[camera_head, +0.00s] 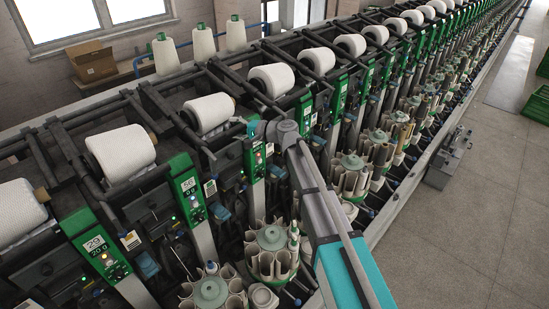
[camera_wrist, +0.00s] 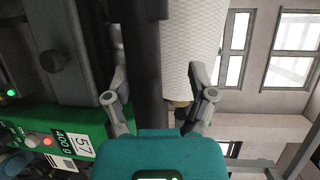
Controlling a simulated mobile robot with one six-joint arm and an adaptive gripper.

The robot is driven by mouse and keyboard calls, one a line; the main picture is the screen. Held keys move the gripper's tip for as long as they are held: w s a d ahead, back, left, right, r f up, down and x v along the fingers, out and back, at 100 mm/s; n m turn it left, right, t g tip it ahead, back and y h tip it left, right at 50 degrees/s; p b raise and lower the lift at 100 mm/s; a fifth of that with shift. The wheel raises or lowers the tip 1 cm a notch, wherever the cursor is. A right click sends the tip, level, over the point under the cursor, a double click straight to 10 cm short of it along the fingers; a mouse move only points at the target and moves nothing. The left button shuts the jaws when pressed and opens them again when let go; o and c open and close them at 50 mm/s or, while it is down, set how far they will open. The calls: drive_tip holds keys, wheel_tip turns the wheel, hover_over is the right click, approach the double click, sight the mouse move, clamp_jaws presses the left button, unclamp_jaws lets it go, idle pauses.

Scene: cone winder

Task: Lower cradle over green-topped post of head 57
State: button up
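The green-topped post of head 57 (camera_head: 256,160) stands left of centre in the head view. In the wrist view its green face (camera_wrist: 70,130) carries a "57" and "400 g" label. My gripper (camera_head: 258,130) is at the top of this post. In the wrist view my gripper (camera_wrist: 160,98) has its two fingers spread apart, on either side of a dark cradle bar (camera_wrist: 144,50). The bar lies nearer the left finger; contact cannot be told. A white yarn cone (camera_head: 208,113) sits beside it on the cradle and shows behind the bar in the wrist view (camera_wrist: 190,45).
Head 56 (camera_head: 188,192) with its cone (camera_head: 121,152) is to the left. More cones and green-topped posts run away to the upper right. Bobbin magazines (camera_head: 270,240) stand below. The grey floor (camera_head: 470,210) at right is mostly open, with green crates (camera_head: 538,104) at the edge.

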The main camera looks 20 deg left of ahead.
drive_tip(key=shift+w+a+f+b, duration=0.1)
drive_tip(key=shift+a+f+b, duration=0.05)
drive_tip(key=shift+f+b, duration=0.6)
drive_tip(key=shift+w+a+f+b, duration=0.1)
drive_tip(key=shift+a+f+b, duration=0.05)
drive_tip(key=shift+f+b, duration=0.5)
drive_tip(key=shift+s+d+f, duration=0.1)
drive_tip(key=shift+f, duration=0.1)
drive_tip(key=s+d+r+p, duration=0.1)
drive_tip(key=d+r+p, duration=0.1)
drive_tip(key=d, duration=1.1)
drive_tip(key=s+d+f+n+h+b, duration=0.1)
drive_tip(key=s+d+f+h+b, duration=0.1)
drive_tip(key=d+f, duration=0.4)
drive_tip(key=s+d+f+h+b, duration=0.3)
drive_tip(key=d+f+h, duration=0.1)
drive_tip(key=d+f, duration=0.3)
drive_tip(key=shift+s+d+f+n, duration=0.15)
drive_tip(key=shift+f+n, duration=0.25)
drive_tip(key=shift+f, duration=0.1)
drive_tip(key=w+a+r+m+t+y+p, duration=0.1)
drive_tip(key=a+r+m+t+y+p, duration=0.3)
drive_tip(key=a+r, duration=0.9)
drive_tip(key=shift+w+a+r+m+t+p, duration=0.15)
drive_tip(key=shift+a+r+m+t+p, duration=0.3)
drive_tip(key=shift+m+t, duration=0.6)
